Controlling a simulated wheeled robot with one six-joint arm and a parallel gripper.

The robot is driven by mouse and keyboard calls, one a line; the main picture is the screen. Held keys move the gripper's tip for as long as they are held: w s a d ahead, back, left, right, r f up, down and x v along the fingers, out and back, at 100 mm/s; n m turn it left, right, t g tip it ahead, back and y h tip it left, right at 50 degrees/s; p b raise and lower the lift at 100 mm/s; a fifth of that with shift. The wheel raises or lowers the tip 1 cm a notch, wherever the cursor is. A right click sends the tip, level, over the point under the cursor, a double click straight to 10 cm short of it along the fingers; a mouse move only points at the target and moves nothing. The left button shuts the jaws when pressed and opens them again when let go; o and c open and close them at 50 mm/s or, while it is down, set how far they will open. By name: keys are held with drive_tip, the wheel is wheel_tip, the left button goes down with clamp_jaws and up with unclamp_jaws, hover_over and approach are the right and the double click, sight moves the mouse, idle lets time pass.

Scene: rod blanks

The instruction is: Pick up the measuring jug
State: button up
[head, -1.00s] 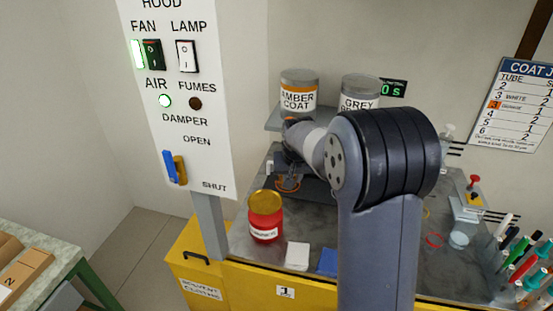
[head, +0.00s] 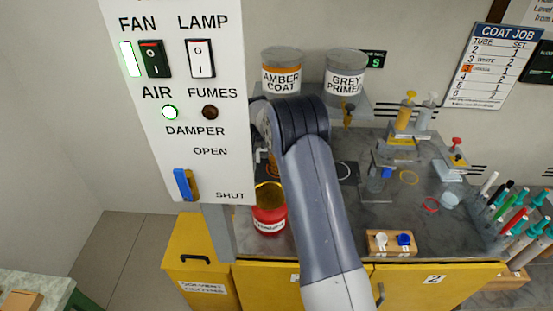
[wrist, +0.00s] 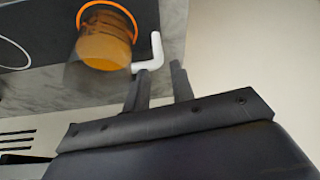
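The measuring jug (wrist: 100,48) shows in the wrist view at the upper left, clear-walled with amber liquid in it. A white bent handle (wrist: 155,50) sticks out from its right side. My gripper (wrist: 160,82) is open, its two dark fingers apart and pointing towards the handle. The handle's end lies in line with the gap between the fingertips; I cannot tell whether they touch it. An orange ring (wrist: 108,6) shows at the jug, over a dark surface. In the head view my arm hides the gripper and most or all of the jug.
The amber coat tin (head: 281,72) and grey primer tin (head: 345,80) sit on a shelf behind. The hood panel (head: 185,105) stands at left.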

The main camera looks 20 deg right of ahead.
sight(258, 152)
drive_tip(key=p+x, duration=0.2)
drive_tip(key=x, duration=0.1)
drive_tip(key=shift+s+f, duration=0.2)
drive_tip(key=shift+f, duration=0.25)
drive_tip(key=shift+x, duration=0.75)
drive_tip(key=shift+c, duration=0.4)
clamp_jaws()
